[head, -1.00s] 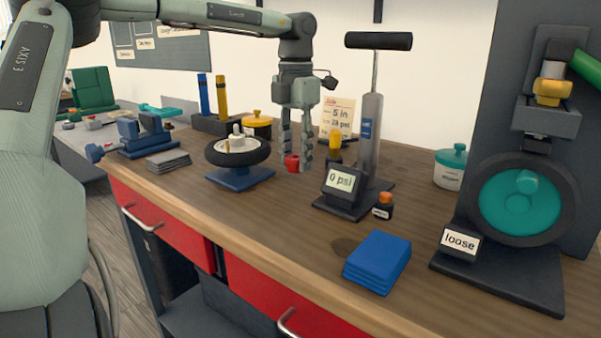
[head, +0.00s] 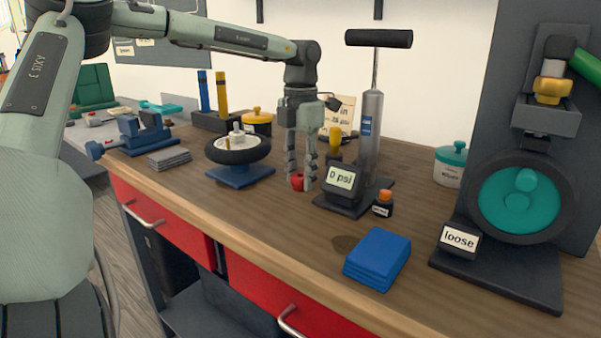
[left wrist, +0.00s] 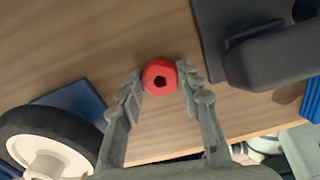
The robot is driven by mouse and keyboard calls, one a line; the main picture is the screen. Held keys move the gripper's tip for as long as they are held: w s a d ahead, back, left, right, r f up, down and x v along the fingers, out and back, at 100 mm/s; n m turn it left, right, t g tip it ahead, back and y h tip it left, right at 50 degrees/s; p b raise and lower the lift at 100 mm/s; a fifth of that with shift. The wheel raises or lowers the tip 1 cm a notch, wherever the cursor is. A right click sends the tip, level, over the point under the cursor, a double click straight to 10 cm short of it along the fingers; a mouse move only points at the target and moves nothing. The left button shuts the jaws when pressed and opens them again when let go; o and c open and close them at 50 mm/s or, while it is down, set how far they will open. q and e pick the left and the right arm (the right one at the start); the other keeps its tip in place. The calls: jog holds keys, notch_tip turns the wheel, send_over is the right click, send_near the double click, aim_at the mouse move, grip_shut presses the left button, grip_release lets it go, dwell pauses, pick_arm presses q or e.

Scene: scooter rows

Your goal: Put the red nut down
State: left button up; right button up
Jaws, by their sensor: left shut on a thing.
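The red nut (head: 297,182) is between the fingertips of my left gripper (head: 302,180), low over the wooden workbench (head: 225,205). In the left wrist view the nut (left wrist: 159,75) shows as a red ring with a dark hole, with a fingertip on each side of it. My left gripper (left wrist: 160,85) is shut on it and points down. The nut is at or just above the bench top; I cannot tell whether it touches. My right gripper is not in view.
The tyre on its blue stand (head: 240,175) is left of the nut. The pump base with its 0 psi display (head: 342,180) is close on the right. Blue folded cloths (head: 378,258) lie nearer the front edge. Bare bench lies in front of the nut.

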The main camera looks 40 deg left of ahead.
pick_arm(q)
jog(key=o, duration=0.6)
jog(key=shift+o, duration=1.9)
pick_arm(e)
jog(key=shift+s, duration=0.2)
pick_arm(q)
jog(key=shift+r, duration=0.15)
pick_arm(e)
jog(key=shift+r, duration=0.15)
pick_arm(q)
jog(key=shift+r, duration=0.3)
notch_tip(320, 180, up, 7)
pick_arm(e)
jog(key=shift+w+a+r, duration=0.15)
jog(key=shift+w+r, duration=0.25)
pick_arm(q)
jog(key=shift+s+f, duration=0.1)
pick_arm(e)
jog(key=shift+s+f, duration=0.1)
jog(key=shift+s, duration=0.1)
